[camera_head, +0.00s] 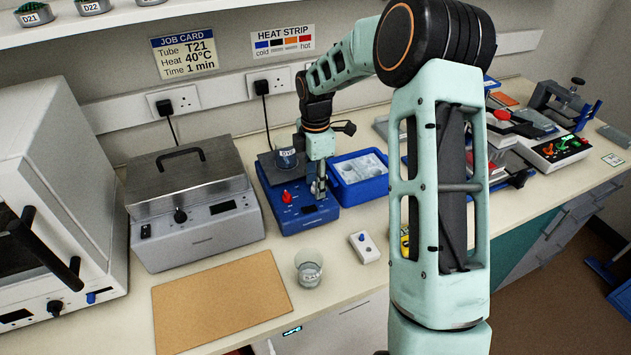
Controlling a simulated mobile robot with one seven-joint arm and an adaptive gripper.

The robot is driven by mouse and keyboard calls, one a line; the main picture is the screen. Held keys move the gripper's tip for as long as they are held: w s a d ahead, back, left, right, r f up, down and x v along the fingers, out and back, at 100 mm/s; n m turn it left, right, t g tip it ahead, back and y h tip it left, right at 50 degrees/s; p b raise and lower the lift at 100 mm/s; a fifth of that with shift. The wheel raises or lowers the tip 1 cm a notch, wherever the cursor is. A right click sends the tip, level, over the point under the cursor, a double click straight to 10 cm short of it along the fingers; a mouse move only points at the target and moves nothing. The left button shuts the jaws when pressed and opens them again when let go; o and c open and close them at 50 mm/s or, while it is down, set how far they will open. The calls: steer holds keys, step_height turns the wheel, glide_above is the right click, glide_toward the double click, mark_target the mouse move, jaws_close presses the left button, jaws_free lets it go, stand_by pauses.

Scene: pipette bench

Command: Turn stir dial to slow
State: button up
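A blue stirrer-like unit (271,222) with a dark top plate stands on the bench at the middle of the head view. A red dial (286,197) sits at the left of its front panel, beside a small dark display (308,209). My gripper (318,193) points down at the right part of this panel, to the right of the red dial and apart from it. It hides part of the panel, so I cannot tell whether another dial is behind it. The dial markings are too small to read. The fingers look close together, but their gap is unclear.
A small labelled jar (287,160) stands on the unit's plate. A blue tray (361,192) is to the right, a lidded metal bath (190,232) to the left. In front are a glass beaker (309,271), a white one-button box (364,248) and a clear brown board (216,306).

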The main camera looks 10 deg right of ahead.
jaws_close()
steer(key=m+b, duration=0.1)
steer(key=m, duration=0.3)
steer(key=m+b, duration=0.1)
steer(key=m, duration=0.4)
steer(key=shift+b, duration=0.3)
steer(key=m+b, duration=0.1)
steer(key=m, duration=0.3)
steer(key=shift+m, duration=2.4)
